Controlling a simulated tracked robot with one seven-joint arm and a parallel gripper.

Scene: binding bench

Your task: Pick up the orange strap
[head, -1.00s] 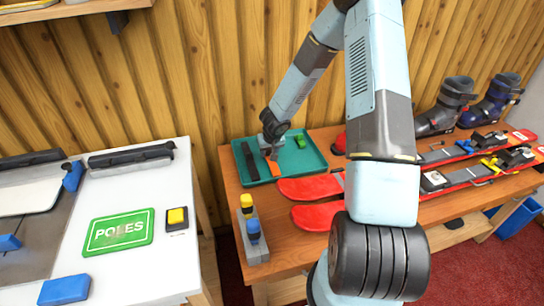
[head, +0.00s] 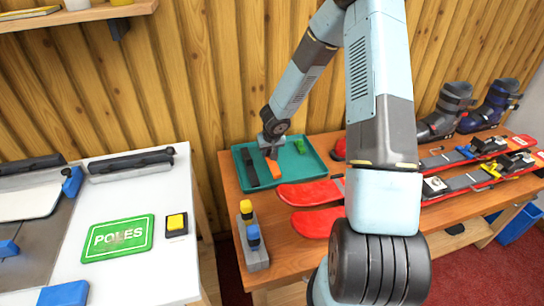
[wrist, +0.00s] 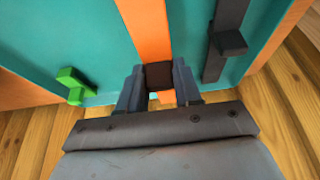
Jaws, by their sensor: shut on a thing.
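The orange strap (head: 273,168) lies in the teal tray (head: 308,166) on the wooden bench. In the wrist view the strap (wrist: 149,30) runs up from between my fingers, with a dark block (wrist: 160,80) at its near end. My gripper (head: 271,152) is over the tray, and its two fingers (wrist: 158,88) are shut on the strap's dark end. I cannot tell whether the strap is clear of the tray floor. A black strap (head: 250,166) lies to its left in the head view, and a green piece (head: 300,146) to its right.
Red skis (head: 312,192) with bindings lie right of the tray, with boots (head: 447,112) behind. A grey block with yellow and blue knobs (head: 253,237) stands at the bench's front left. A white table (head: 140,268) with a green POLES sign (head: 117,238) is at left.

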